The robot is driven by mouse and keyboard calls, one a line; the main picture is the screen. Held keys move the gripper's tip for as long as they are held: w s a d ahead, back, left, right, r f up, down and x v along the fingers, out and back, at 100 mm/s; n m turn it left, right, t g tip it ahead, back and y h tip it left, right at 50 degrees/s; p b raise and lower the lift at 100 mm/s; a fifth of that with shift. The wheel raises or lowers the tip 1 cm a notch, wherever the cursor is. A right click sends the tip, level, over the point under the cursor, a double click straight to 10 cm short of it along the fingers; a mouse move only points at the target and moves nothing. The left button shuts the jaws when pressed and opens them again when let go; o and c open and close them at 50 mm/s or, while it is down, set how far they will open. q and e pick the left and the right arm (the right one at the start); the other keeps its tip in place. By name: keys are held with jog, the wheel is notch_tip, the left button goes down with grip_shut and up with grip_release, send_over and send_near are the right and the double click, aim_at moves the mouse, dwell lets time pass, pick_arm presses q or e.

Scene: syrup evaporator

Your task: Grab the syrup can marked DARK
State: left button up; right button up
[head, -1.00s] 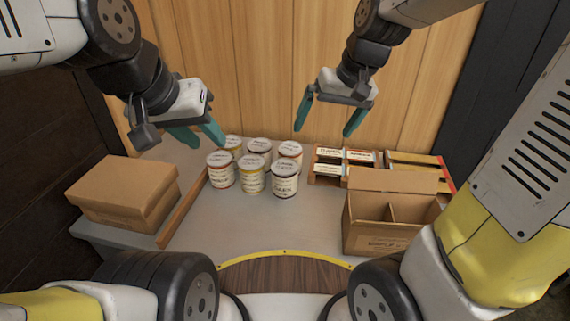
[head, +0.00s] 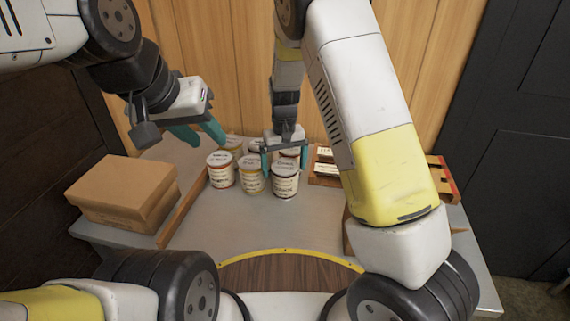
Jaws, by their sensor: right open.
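Several white syrup cans with coloured bands stand in two rows on the grey table. In front are a left can (head: 221,170), a middle can (head: 251,175) and a right can (head: 285,182). The lettering is too small to tell which is marked DARK. The back cans are partly hidden by the front cans and my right gripper. My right gripper (head: 285,160) is open, pointing down over the right end of the cans, with its teal fingers either side of the right-hand cans. I cannot tell whether it touches one. My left gripper (head: 202,135) is open and empty, above and left of the cans.
A closed cardboard box (head: 120,190) sits on the left beside a wooden rail (head: 182,212). My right arm hides most of the divided open carton on the right. A wooden rack (head: 325,168) with labels is at the back right. The table's front middle is clear.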

notch_tip(320, 180, down, 6)
jog(key=shift+d+r, duration=0.1)
jog(key=c, duration=2)
jog(key=shift+c, duration=0.7)
jog(key=shift+r, duration=0.1)
